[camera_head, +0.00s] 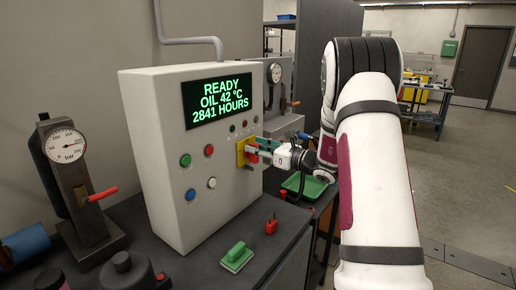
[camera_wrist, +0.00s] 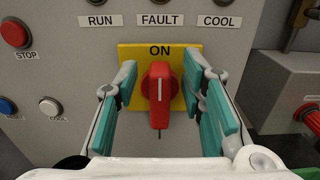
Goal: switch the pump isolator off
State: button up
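The pump isolator is a red rotary handle (camera_wrist: 160,92) on a yellow plate (camera_wrist: 180,54) marked ON at its top. The handle stands upright, with its white mark at the ON label. In the head view the yellow plate (camera_head: 240,152) is on the right part of the grey cabinet's front, partly hidden by my fingers. My gripper (camera_head: 260,149) is at the plate. In the wrist view its teal-padded fingers are open, one on each side of the handle, with a gap on both sides. The handle's lower end is in view between them.
The cabinet (camera_head: 165,120) has a display reading READY, OIL 42 °C, 2841 HOURS, and several buttons. A green tray (camera_head: 303,184) is below my wrist. A gauge (camera_head: 66,145) stands left.

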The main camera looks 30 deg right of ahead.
jog(key=shift+c, duration=0.6)
grip_shut()
jog(key=shift+f+n+b, duration=0.1)
jog(key=shift+n+b, duration=0.2)
jog(key=shift+b, duration=0.1)
jog(key=n+b, duration=0.2)
jog(key=b, duration=0.1)
jog(key=n+b, duration=0.1)
jog(key=shift+a+f+b, duration=0.25)
jog(key=shift+a+b, duration=0.15)
jog(key=n+b, duration=0.3)
jog(key=b, duration=0.3)
jog(key=a+f+n+b, duration=0.1)
jog(key=n+b, duration=0.3)
jog(key=b, duration=0.3)
jog(key=s+f+n+b, duration=0.1)
jog(key=n+b, duration=0.3)
jog(key=b, duration=0.2)
jog(key=shift+a+b, duration=0.25)
jog(key=shift+b, duration=0.1)
jog(key=n+b, duration=0.3)
jog(key=b, duration=0.2)
jog(key=shift+f, duration=0.15)
jog(key=shift+n+b, duration=0.3)
jog(key=shift+b, duration=0.35)
